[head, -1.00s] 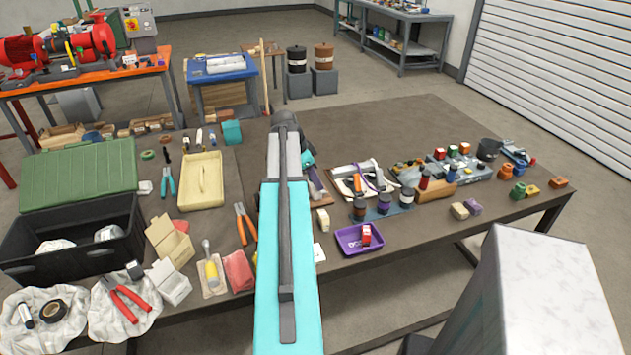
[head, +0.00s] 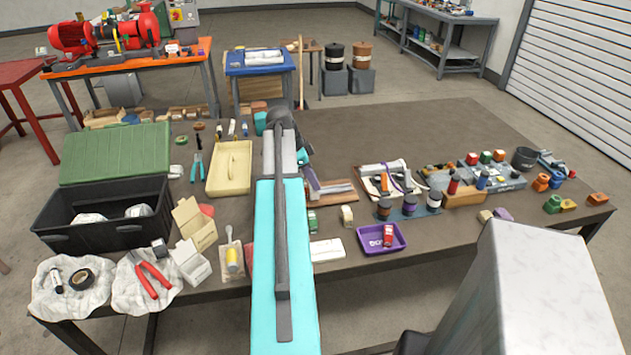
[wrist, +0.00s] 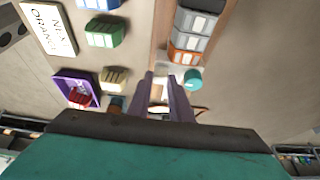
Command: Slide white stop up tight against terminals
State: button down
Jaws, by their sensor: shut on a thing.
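My gripper (wrist: 160,80) is low over the mounting board in the wrist view, its two purple-grey fingers close together. It is shut on a small pale piece, the white stop (wrist: 158,91), mostly hidden between the fingers. The terminals stand in a row just beyond the fingertips: orange ones (wrist: 187,48) nearest, grey ones (wrist: 196,24) behind. I cannot tell whether the stop touches the orange terminals. In the head view my arm hides most of this; the board (head: 338,190) shows to the right of the fingers.
A teal round piece (wrist: 193,79) is close right of the fingers. To the left are a beige block (wrist: 113,78), a green block (wrist: 103,33), a white lettered card (wrist: 50,28) and a purple tray (wrist: 58,90) with a red piece.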

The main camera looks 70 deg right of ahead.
jog(key=shift+w+a, duration=0.1)
jog(key=shift+a, duration=0.05)
jog(key=c, duration=1.6)
grip_release()
jog(key=shift+r, duration=0.15)
jog(key=shift+b+v, duration=1.25)
jog(key=shift+v, duration=5.5)
